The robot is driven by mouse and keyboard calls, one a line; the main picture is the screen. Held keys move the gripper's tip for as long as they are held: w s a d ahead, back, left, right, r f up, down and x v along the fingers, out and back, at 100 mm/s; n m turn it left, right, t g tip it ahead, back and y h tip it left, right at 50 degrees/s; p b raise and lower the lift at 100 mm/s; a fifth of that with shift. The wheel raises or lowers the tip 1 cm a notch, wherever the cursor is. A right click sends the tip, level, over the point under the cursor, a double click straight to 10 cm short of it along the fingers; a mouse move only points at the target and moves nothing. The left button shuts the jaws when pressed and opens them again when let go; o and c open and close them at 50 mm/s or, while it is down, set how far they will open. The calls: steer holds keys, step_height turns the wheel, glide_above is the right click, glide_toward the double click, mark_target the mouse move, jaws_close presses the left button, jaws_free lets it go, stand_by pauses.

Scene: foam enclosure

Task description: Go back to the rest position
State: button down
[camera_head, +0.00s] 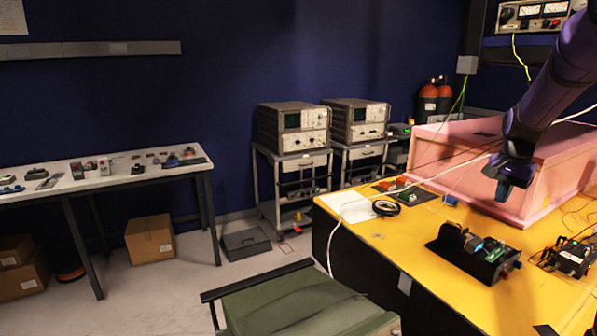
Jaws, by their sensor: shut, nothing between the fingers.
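My gripper (508,190) hangs from my dark purple arm at the right of the head view. It points down above the yellow table (374,251), in front of the pink foam enclosure (555,160). It looks shut, with nothing visible held in it. It appears raised above the table top and apart from the things on it; whether it touches the foam wall behind it I cannot tell.
A black holder with small parts (470,255) and a wired device (572,257) stand on the table. A black cable coil (386,208) and a white cable lie at its left.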

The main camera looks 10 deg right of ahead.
steer(key=s+a+r+n+t, duration=0.1)
steer(key=s+a+r+n, duration=0.2)
steer(key=s+a+r, duration=0.45)
steer(key=s+a+r+n+t, duration=0.1)
steer(key=s+a+r+n, duration=0.3)
steer(key=a, duration=0.6)
steer(key=s+a+n+t, duration=0.1)
steer(key=s+a+n, duration=0.1)
steer(key=s+a, duration=0.3)
steer(key=s+a+n+t, duration=0.1)
steer(key=s+a+n, duration=0.2)
steer(key=s, duration=1)
steer(key=shift+a+f, duration=0.4)
steer(key=shift+a, duration=0.55)
